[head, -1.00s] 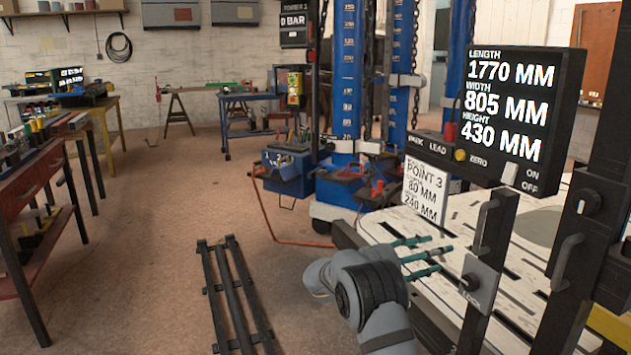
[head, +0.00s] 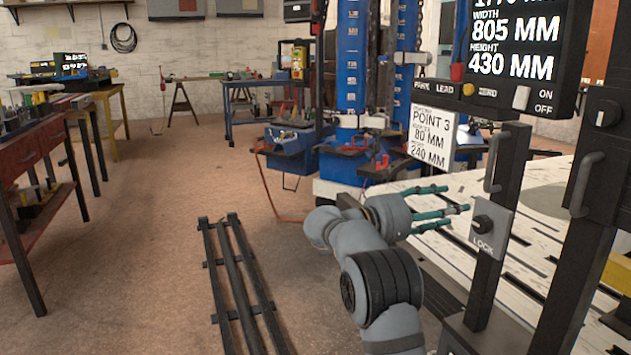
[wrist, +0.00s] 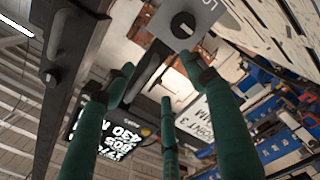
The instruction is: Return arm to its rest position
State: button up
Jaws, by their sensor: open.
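My gripper (head: 452,208) has slim teal fingers, spread apart with nothing between them. It reaches out to the right over the pale slotted bench top, just left of the grey LOCK plate (head: 494,246) with its black knob (head: 483,226). In the wrist view my gripper (wrist: 140,75) shows its fingers spread, and the knob (wrist: 183,25) on its plate lies beyond the fingertips, not gripped. The exact gap to the plate is hard to judge. My grey arm bends up from the bottom of the head view.
The slotted bench top (head: 535,262) and black upright posts (head: 497,225) stand close on the right. A display (head: 520,45) and a POINT 3 card (head: 432,135) are above my gripper. A black rail frame (head: 235,285) lies on the floor; open floor is at left.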

notch_tip(320, 180, down, 7)
jog(key=a+b, duration=0.1)
jog(key=b, duration=0.6)
jog(key=shift+p+x, duration=0.45)
jog(key=shift+x, duration=1.9)
jog(key=shift+d, duration=0.1)
